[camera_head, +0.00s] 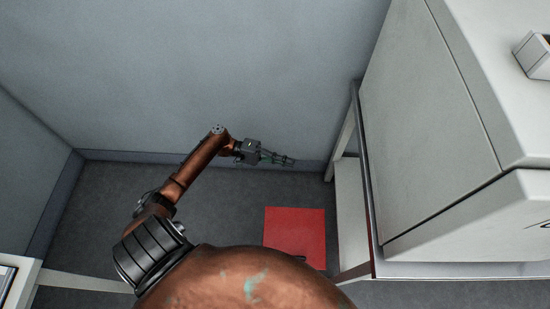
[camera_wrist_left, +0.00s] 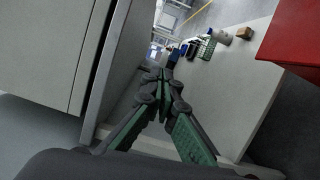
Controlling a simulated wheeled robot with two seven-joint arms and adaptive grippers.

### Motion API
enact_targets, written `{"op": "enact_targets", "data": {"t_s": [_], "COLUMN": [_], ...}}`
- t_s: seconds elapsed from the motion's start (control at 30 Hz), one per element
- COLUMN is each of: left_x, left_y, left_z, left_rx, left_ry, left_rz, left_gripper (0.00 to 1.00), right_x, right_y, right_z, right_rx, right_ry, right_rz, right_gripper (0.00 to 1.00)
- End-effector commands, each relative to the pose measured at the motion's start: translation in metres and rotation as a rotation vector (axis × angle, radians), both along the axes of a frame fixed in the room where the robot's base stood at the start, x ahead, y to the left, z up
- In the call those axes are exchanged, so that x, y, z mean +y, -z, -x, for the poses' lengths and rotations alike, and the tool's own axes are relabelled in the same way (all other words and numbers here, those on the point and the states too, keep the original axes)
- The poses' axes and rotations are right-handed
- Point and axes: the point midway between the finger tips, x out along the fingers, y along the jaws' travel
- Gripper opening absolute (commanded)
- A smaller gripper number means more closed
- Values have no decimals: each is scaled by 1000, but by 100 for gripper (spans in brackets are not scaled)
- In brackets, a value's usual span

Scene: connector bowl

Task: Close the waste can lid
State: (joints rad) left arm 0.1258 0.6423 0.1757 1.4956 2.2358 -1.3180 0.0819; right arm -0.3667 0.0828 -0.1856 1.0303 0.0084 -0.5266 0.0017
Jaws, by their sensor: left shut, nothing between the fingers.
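The waste can shows as a flat red square (camera_head: 294,232) in the head view, on the floor beside the white bench. A small dark part lies near its front edge, and my brown arm link covers its lower edge. A red panel with a dark underside, likely the same can, shows at the top right of the left wrist view (camera_wrist_left: 298,42). I cannot tell how far the lid is open. My left gripper (camera_head: 288,161) is beyond the red square, near the back wall, shut and empty. Its fingers also show in the left wrist view (camera_wrist_left: 163,74). My right gripper is out of view.
A large white cabinet-like machine (camera_head: 425,120) stands on a bench at right, with a bench leg (camera_head: 343,145) near my gripper. The grey wall (camera_head: 220,70) is close behind. Grey floor (camera_head: 110,200) is free at left. Several small items (camera_wrist_left: 206,45) stand on a pale surface.

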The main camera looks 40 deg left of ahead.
Motion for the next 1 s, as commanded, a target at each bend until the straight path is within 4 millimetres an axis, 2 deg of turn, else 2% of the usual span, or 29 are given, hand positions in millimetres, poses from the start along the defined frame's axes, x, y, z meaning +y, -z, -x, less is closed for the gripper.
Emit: {"op": "enact_targets", "data": {"t_s": [0.03, 0.2, 0.33, 0.8, 1.0], "left_x": [-10, -24, -30, -33, -49], "left_y": [0, -2, -4, -4, -7], "left_z": [-4, 18, 26, 28, 30], "left_rx": [-2, 1, 0, -1, -32], "left_ry": [3, 1, 0, 0, 22], "left_rz": [0, 0, 0, -2, -22], "left_gripper": [0, 0, 0, 0, 0], "right_x": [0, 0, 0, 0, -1], "right_y": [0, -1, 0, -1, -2], "right_z": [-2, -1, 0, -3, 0], "right_rx": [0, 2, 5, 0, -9], "right_ry": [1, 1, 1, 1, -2], "right_rz": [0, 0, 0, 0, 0], "right_gripper": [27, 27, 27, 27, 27]}}
